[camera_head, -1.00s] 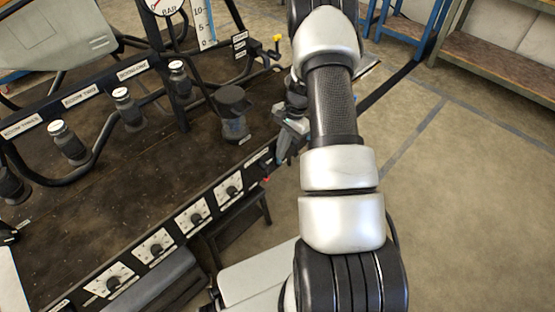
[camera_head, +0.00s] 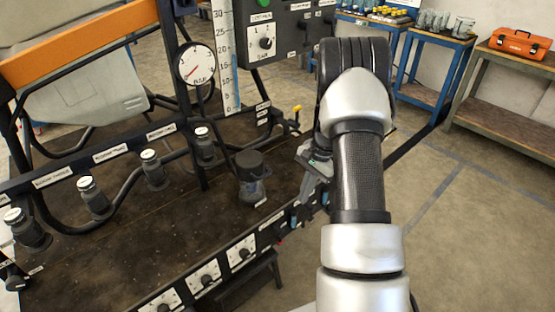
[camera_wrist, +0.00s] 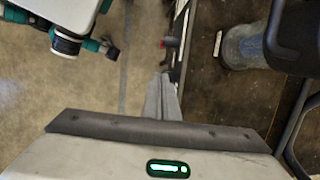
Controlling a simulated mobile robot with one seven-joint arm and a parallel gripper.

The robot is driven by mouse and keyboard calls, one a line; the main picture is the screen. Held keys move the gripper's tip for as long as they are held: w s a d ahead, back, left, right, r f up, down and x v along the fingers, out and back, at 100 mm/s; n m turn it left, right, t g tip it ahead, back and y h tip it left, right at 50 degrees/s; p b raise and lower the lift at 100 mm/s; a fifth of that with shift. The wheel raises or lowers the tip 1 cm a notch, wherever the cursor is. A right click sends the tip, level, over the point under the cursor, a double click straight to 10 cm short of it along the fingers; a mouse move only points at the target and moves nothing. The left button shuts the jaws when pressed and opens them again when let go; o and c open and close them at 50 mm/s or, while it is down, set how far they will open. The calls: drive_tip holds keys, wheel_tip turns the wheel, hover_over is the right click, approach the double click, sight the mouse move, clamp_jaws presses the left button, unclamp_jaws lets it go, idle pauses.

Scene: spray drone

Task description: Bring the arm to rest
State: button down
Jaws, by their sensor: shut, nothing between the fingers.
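My gripper (camera_wrist: 162,98) shows in the wrist view with its fingers together and nothing between them. In the head view my gripper (camera_head: 310,185) hangs beside my arm, near the right end of the dark bench, partly hidden by the arm. My arm (camera_head: 357,175) is folded and rises through the right half of the head view. In the wrist view the fingers point along the edge of the dark bench surface (camera_wrist: 228,95), with the floor to their left.
A clear cup with a dark lid (camera_head: 252,180) stands on the rig bench (camera_head: 150,235) left of my gripper. A pressure gauge (camera_head: 196,64) and control box (camera_head: 268,38) stand behind. Blue tables (camera_head: 420,95) and a bench with an orange toolbox (camera_head: 520,44) lie farther back. Floor at right is clear.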

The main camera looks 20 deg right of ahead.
drive_tip(key=s+a+r+n+t+h, duration=0.15)
drive_tip(key=a+r, duration=0.25)
drive_tip(key=r, duration=0.4)
drive_tip(key=s+a+r+n, duration=0.2)
drive_tip(key=a+r+n, duration=0.1)
drive_tip(key=r, duration=0.4)
drive_tip(key=s+a+r+n+t, duration=0.15)
drive_tip(key=a+r, duration=0.25)
drive_tip(key=r, duration=0.4)
drive_tip(key=s+a+r+n+t+h, duration=0.15)
drive_tip(key=s+a+r+n, duration=0.25)
drive_tip(key=s, duration=0.5)
drive_tip(key=s+a+r+n+t, duration=0.25)
drive_tip(key=s+r+n, duration=0.2)
drive_tip(key=s, duration=0.55)
wheel_tip(320, 180, up, 21)
drive_tip(key=g+p, duration=0.1)
drive_tip(key=p, duration=2)
drive_tip(key=shift+w+a+r, duration=0.15)
drive_tip(key=shift+a, duration=0.2)
drive_tip(key=shift+m, duration=0.25)
